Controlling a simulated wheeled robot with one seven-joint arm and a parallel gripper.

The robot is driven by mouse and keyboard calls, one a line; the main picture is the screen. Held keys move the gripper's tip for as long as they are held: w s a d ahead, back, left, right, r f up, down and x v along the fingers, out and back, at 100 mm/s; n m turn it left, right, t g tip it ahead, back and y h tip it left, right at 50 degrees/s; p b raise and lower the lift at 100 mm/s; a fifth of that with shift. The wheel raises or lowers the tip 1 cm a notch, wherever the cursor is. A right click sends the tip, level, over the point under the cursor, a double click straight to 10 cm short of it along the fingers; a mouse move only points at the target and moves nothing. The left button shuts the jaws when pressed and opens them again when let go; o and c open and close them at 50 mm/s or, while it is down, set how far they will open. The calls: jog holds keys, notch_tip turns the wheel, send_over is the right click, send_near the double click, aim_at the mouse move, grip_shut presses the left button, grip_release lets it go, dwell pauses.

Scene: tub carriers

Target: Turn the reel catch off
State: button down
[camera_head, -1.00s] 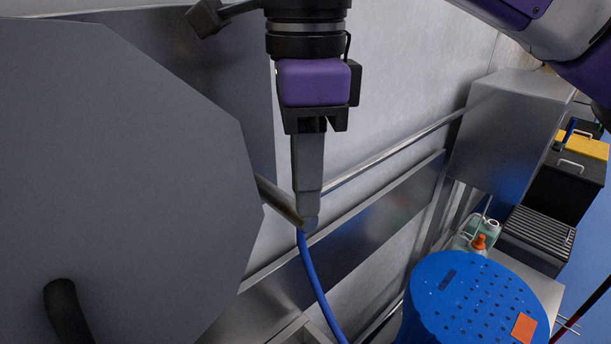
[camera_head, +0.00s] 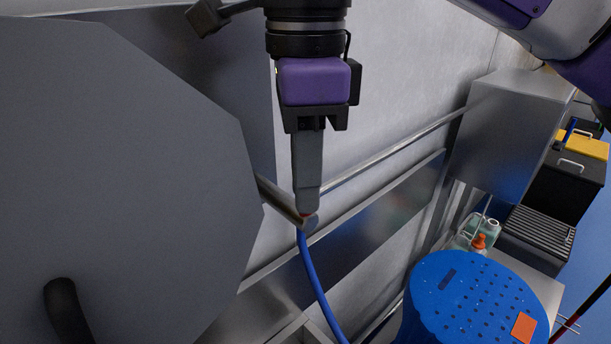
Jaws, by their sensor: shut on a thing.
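The reel shows as a large dark grey faceted disc (camera_head: 120,180) filling the left side, with a black crank handle (camera_head: 65,310) low on its face. A short grey bar (camera_head: 280,198) sticks out from behind the reel's right edge. My gripper (camera_head: 306,209) points down at the outer end of this bar, its fingers shut. A blue hose (camera_head: 313,275) hangs from below the bar's end.
A metal rail (camera_head: 395,152) runs along the wall behind the gripper. A blue perforated tub (camera_head: 470,300) stands at lower right, with bottles (camera_head: 480,240) behind it. A steel box (camera_head: 510,125) stands at the right. There is open space between the hose and the tub.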

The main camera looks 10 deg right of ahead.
dwell(0.7)
jog(key=shift+s+a+t+h+b, duration=0.2)
jog(key=shift+a+t+h+b, duration=0.1)
jog(key=shift+t+h+b, duration=0.3)
jog(key=c, duration=1.4)
grip_release()
jog(key=shift+r, duration=0.1)
notch_tip(320, 180, up, 8)
jog(key=b, duration=0.1)
jog(key=shift+s+a+f, duration=0.2)
jog(key=shift+s+a, duration=0.1)
jog(key=shift+a, duration=0.15)
jog(key=shift+c, duration=0.3)
